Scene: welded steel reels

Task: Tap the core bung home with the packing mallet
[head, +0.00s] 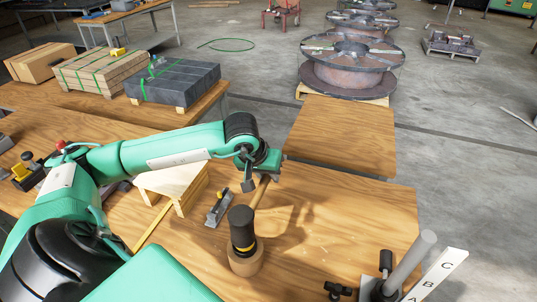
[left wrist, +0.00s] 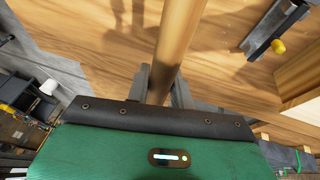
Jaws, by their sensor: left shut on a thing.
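My left gripper (head: 260,172) is shut on the wooden handle of the packing mallet (head: 259,191). The handle also shows between the fingers in the left wrist view (left wrist: 173,45), running out of the top of the picture. In the head view the handle slopes toward an upright black cylinder (head: 241,222), which looks like the mallet's head. A yellow band (head: 243,249) shows at its lower end, perhaps on the core bung. Below stands a tan, round core (head: 246,264) on the bench. I cannot tell whether the black head touches the bung. My right gripper is out of view.
A grey tool with a yellow knob (head: 218,207) and a pale wooden stand (head: 172,183) are left of the core. A grey post (head: 411,258) and a white lettered board (head: 435,277) stand at front right. The bench right of the core (head: 340,225) is clear.

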